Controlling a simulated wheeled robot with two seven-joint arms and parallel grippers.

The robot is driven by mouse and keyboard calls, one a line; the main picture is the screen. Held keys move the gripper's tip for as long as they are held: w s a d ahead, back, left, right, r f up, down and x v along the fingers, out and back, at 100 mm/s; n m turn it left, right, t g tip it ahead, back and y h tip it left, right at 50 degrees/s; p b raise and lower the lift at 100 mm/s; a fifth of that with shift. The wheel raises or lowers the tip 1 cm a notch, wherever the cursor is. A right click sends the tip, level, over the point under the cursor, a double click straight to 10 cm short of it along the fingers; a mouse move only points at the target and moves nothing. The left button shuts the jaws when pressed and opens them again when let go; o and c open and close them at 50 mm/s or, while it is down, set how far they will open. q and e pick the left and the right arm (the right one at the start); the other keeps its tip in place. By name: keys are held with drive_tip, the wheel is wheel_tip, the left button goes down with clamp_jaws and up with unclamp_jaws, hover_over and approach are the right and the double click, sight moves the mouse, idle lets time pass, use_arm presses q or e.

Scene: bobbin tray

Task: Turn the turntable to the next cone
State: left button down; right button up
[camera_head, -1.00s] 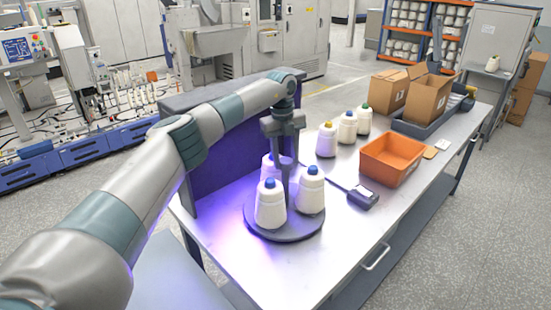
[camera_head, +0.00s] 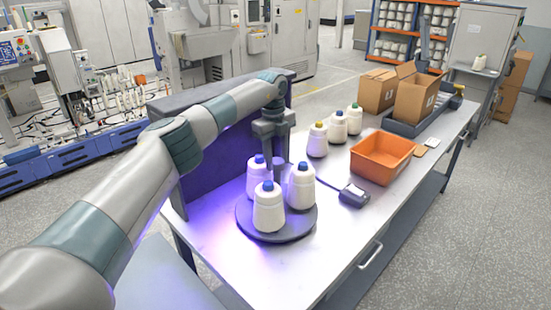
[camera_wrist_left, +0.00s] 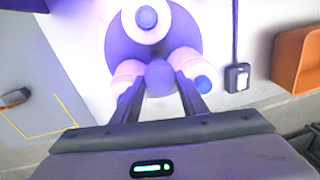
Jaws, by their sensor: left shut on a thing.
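The round grey turntable (camera_head: 276,231) sits on the metal table and carries three white cones with blue tops. One cone (camera_head: 268,212) stands at the front, one (camera_head: 301,190) at the right and one (camera_head: 257,180) at the back left, partly hidden. My left gripper (camera_head: 276,157) reaches down over the middle of the turntable between the cones. In the left wrist view its fingers are shut on the round central knob (camera_wrist_left: 160,77), with cones close on both sides. The third cone (camera_wrist_left: 146,18) stands farther out there. My right gripper is not in view.
Cardboard boxes (camera_head: 415,95) stand at the far end. A purple-lit panel (camera_head: 215,170) stands behind the turntable. The front table area is clear.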

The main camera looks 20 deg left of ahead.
use_arm(q)
drive_tip(key=shift+r, duration=0.15)
drive_tip(key=c, duration=1.1)
unclamp_jaws()
drive_tip(key=shift+r+b, duration=0.4)
drive_tip(key=shift+r, duration=0.2)
drive_tip(key=shift+s+a+r+b, duration=0.2)
drive_tip(key=shift+r+b, duration=0.4)
drive_tip(key=shift+r, duration=2.05)
drive_tip(key=shift+s+a+r+b, duration=0.2)
drive_tip(key=shift+r+b, duration=0.45)
drive_tip(key=shift+r, duration=2.05)
drive_tip(key=shift+s+r+b, duration=0.25)
drive_tip(key=shift+r+b, duration=0.35)
drive_tip(key=shift+r, duration=2.05)
